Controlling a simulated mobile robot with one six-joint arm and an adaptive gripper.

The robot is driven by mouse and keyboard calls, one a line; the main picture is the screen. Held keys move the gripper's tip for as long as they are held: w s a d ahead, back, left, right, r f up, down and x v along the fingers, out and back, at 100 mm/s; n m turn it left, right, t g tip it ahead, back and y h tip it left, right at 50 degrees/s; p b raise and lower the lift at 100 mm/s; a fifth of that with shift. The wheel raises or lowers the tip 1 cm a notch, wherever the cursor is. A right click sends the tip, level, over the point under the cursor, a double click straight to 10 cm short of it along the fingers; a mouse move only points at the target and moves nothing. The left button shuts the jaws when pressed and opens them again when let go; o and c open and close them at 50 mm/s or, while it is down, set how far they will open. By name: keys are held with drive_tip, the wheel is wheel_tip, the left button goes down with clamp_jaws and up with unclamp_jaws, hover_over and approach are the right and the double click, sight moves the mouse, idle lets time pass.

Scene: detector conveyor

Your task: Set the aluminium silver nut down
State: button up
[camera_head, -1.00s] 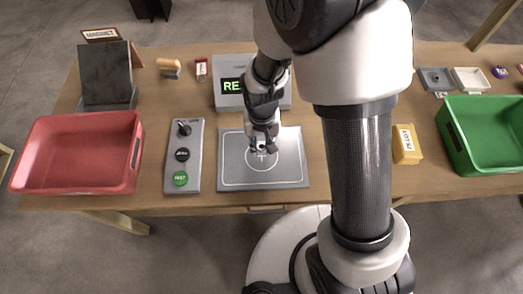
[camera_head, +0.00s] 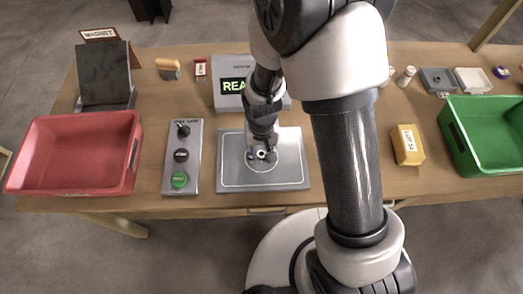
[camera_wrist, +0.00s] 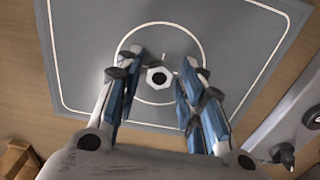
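The silver nut (camera_head: 261,154) lies on the grey detector plate (camera_head: 235,176), inside the white circle marked there. In the wrist view, the nut (camera_wrist: 160,77) is a small bright hexagonal ring with a dark hole, on the grey plate (camera_wrist: 85,60). My gripper (camera_head: 261,157) is low over the plate, with its fingers on both sides of the nut. In the wrist view, my gripper (camera_wrist: 160,82) has its blue-padded fingers spread, with a gap on each side of the nut. It is open and holds nothing.
A control panel (camera_head: 182,160) and a red bin (camera_head: 74,117) are on the left. A grey display box (camera_head: 230,101) stands behind the plate. A yellow block (camera_head: 407,145) and a green bin (camera_head: 458,139) are on the right. My arm hides part of the table.

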drive_tip(key=shift+o, duration=0.2)
wheel_tip(320, 180, up, 13)
drive_tip(key=p, duration=0.4)
wheel_tip(320, 180, up, 14)
drive_tip(key=t, duration=0.2)
hover_over(262, 155)
drive_tip(key=s+d, duration=0.4)
drive_tip(key=d, duration=0.2)
drive_tip(key=s+d+r+t, duration=0.2)
drive_tip(key=s+d+r, duration=0.2)
drive_tip(key=s, duration=0.5)
wheel_tip(262, 155, up, 3)
drive_tip(key=shift+s+d+f+t, duration=0.1)
drive_tip(key=shift+s+d+t, duration=0.15)
drive_tip(key=shift+d+t, duration=0.1)
